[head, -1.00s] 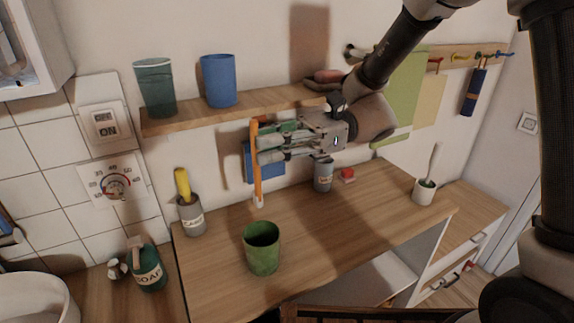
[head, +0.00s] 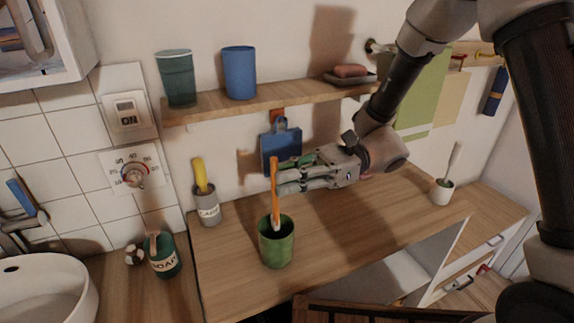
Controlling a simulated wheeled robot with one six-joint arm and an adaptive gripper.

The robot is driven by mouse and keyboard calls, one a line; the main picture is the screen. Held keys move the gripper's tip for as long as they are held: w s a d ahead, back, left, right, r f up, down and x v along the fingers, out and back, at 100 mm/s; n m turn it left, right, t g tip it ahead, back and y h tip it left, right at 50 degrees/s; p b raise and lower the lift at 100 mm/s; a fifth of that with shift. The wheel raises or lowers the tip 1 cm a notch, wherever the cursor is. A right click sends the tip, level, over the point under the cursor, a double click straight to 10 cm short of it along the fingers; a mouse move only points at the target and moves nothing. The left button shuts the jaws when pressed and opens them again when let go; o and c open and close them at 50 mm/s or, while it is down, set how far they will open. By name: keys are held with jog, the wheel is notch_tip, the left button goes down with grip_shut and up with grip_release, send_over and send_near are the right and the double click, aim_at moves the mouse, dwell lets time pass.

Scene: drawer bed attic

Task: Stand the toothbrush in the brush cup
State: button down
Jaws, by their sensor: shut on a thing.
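The orange toothbrush (head: 275,190) is upright in the fingers of my gripper (head: 281,181), which is shut on its shaft. Its pale lower end is at the mouth of the green cup (head: 277,250), seemingly just inside the rim; how deep it reaches cannot be told. The green cup stands upright on the wooden counter. My gripper comes in from the right, above and slightly behind the cup.
A grey cup (head: 207,210) with a yellow-handled thing stands at the back left of the counter (head: 345,235). A soap bottle (head: 163,257) is left. A shelf (head: 215,105) above holds two cups and a soap dish. A white cup (head: 441,194) stands at right.

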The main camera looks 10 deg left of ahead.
jog(key=shift+f, duration=2.55)
jog(key=c, duration=1.4)
grip_release()
jog(key=v, duration=1.2)
